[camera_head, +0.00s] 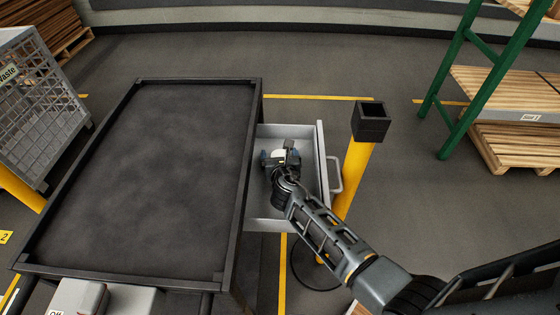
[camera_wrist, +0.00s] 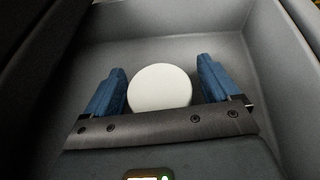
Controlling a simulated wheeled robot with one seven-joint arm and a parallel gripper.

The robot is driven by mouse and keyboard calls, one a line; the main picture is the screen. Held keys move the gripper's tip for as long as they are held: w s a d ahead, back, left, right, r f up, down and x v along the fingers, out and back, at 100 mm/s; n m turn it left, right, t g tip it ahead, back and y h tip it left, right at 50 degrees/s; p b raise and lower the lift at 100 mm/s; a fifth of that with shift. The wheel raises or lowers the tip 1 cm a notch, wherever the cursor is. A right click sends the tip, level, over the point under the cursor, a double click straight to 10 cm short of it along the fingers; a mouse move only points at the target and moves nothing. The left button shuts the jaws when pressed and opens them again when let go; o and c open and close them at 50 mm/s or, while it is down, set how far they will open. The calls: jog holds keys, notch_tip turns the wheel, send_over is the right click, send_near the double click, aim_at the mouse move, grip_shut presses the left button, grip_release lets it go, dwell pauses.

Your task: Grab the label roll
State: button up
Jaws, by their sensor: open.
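The label roll, a round white disc (camera_wrist: 160,87), lies in the open grey drawer in the wrist view. A small white part of it also shows beside my gripper in the head view (camera_head: 279,154). My gripper (camera_wrist: 163,86) is open, with one blue finger on each side of the roll. In the wrist view there is a narrow gap at the left finger and a slightly wider one at the right. I cannot tell how deep the fingertips sit beside the roll. In the head view my gripper (camera_head: 280,157) is inside the drawer, pointing down.
The drawer (camera_head: 322,150) has walls around my gripper and a handle on its right. A dark-topped table (camera_head: 150,170) stands left of it. A yellow post with a black square top (camera_head: 370,122) stands close on the right. A mesh waste cage (camera_head: 40,100) is at far left.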

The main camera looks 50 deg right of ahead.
jog(key=shift+w+d, duration=0.1)
jog(key=c, duration=1.1)
jog(key=shift+r, duration=0.1)
